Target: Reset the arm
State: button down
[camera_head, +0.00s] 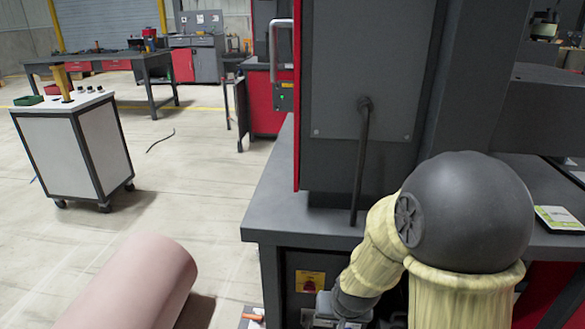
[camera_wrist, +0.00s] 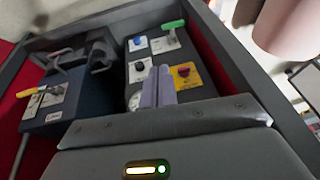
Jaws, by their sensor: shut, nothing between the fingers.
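My arm comes in at the right of the head view and bends down in front of a grey machine bench (camera_head: 300,208). My gripper's two slim grey-violet fingers (camera_wrist: 160,74) are pressed together and empty in the wrist view. They appear in front of a control panel with a blue button (camera_wrist: 138,41), a red knob on a yellow plate (camera_wrist: 184,71) and a round dial (camera_wrist: 135,101). The red knob also shows in the head view (camera_head: 310,283). I cannot tell whether the fingertips touch the panel. In the head view the fingers are hidden or cut off at the bottom edge.
A large pink cylinder (camera_head: 140,285) shows at bottom left. A dark box with a yellow-handled switch (camera_wrist: 42,92) stands left of the fingers. A white cart (camera_head: 72,147) stands farther off at left. Floor between cart and bench is mostly clear.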

jog(key=s+d+r+n+g+p, duration=0.1)
jog(key=s+d+r+g+p, duration=0.1)
jog(key=s+d+r, duration=0.45)
notch_tip(320, 180, up, 38)
jog(key=s+a+p, duration=0.1)
jog(key=p, duration=3.6)
jog(key=shift+s+a+r+h, duration=0.15)
jog(key=shift+r+h, duration=0.1)
jog(key=shift+h, duration=0.05)
jog(key=shift+f, duration=0.1)
